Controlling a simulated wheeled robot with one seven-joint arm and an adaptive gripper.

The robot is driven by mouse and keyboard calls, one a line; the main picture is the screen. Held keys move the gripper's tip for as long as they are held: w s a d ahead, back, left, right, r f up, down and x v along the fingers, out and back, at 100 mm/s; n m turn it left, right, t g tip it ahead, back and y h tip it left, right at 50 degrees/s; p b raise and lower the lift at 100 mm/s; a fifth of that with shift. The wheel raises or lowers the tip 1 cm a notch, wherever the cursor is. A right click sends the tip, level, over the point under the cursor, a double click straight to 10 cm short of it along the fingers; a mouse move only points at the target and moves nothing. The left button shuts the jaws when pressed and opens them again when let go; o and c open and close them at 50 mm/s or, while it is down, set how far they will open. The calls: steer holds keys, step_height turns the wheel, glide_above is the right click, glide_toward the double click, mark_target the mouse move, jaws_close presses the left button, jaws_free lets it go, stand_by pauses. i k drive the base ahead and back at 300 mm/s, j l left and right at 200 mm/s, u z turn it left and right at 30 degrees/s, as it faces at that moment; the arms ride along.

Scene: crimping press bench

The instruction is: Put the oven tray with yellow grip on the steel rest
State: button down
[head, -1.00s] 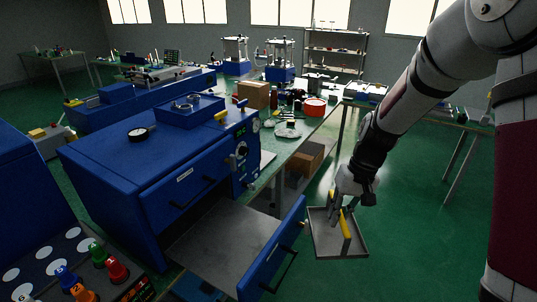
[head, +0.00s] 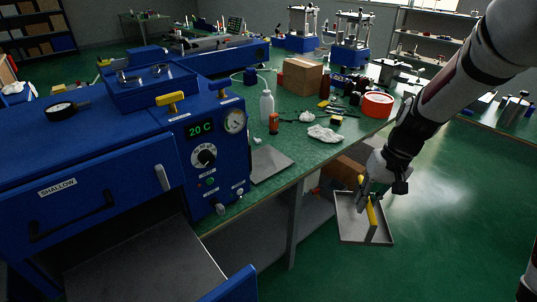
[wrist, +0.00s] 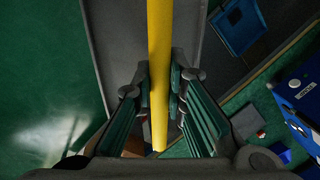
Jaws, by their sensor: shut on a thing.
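The oven tray (head: 349,222) is a shallow grey square pan with an upright yellow grip (head: 371,214). It hangs in the air over the green floor, right of the bench's front edge. My gripper (head: 368,190) is shut on the yellow grip from above. In the wrist view, the yellow grip (wrist: 158,45) runs between the two finger pads of my gripper (wrist: 160,95), with the grey pan (wrist: 110,40) beyond. A flat grey plate, which looks like the steel rest (head: 270,164), lies bare on the bench beside the oven. The tray is apart from it.
The blue oven (head: 110,165) with a 20 C display stands at left, its lower front open. A white bottle (head: 267,106), an orange-black item (head: 273,124) and a crumpled white cloth (head: 325,134) stand behind the plate. A cardboard box (head: 302,76) is farther back.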

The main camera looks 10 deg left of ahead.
mark_target(263, 162)
steer(key=i+l+u, duration=0.15)
steer(key=i+l, duration=0.2)
steer(key=i, duration=0.3)
steer(key=i+l+u, duration=0.15)
steer(key=i+l, duration=0.25)
steer(key=i, duration=0.25)
steer(key=i+l+u, duration=0.15)
steer(key=i+l, duration=0.35)
steer(key=i, duration=0.15)
